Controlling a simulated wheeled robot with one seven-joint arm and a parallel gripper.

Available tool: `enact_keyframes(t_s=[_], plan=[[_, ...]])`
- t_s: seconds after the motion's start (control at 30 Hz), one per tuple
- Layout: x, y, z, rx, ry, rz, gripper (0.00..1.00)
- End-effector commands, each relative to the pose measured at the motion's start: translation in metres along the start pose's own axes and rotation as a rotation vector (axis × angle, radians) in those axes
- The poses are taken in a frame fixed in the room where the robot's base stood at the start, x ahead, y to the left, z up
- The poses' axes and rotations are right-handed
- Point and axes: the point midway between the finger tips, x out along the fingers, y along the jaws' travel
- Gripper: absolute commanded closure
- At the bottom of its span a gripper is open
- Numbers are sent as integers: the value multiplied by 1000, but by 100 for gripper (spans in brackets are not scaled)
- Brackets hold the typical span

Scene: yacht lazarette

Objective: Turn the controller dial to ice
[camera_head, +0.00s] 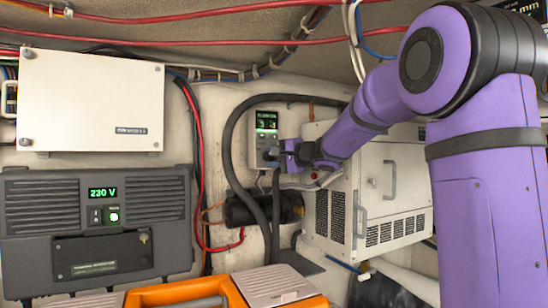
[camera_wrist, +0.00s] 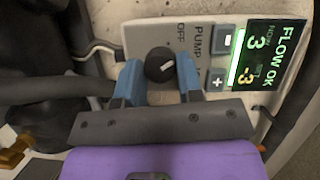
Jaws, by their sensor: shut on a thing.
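The controller (camera_head: 266,130) is a pale box on the back wall with a lit green display. In the wrist view the controller (camera_wrist: 132,38) lies sideways, and its display (camera_wrist: 262,55) reads "FLOW OK". Its round black dial (camera_wrist: 159,63) sits near the labels "OFF" and "PUMP". I cannot read an ice label or tell where the dial points. My gripper (camera_wrist: 159,70) has its two blue fingers on either side of the dial and is shut on it. In the head view my gripper (camera_head: 284,156) is at the controller's lower part and hides the dial.
A white vented cabinet (camera_head: 380,188) stands close on the right of the controller. Dark hoses (camera_head: 231,150) loop around its left. Further left are a grey unit (camera_head: 95,225) reading "230 V" and a white box (camera_head: 90,100). An orange case (camera_head: 225,292) is in the foreground.

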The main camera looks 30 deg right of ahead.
Motion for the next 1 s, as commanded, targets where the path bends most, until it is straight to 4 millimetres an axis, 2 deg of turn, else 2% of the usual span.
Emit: enact_keyframes(t_s=[0.6, 1.0], plan=[[0, 5, 1, 538, 1, -220, 90], [1, 7, 2, 792, 0, -324, 90]])
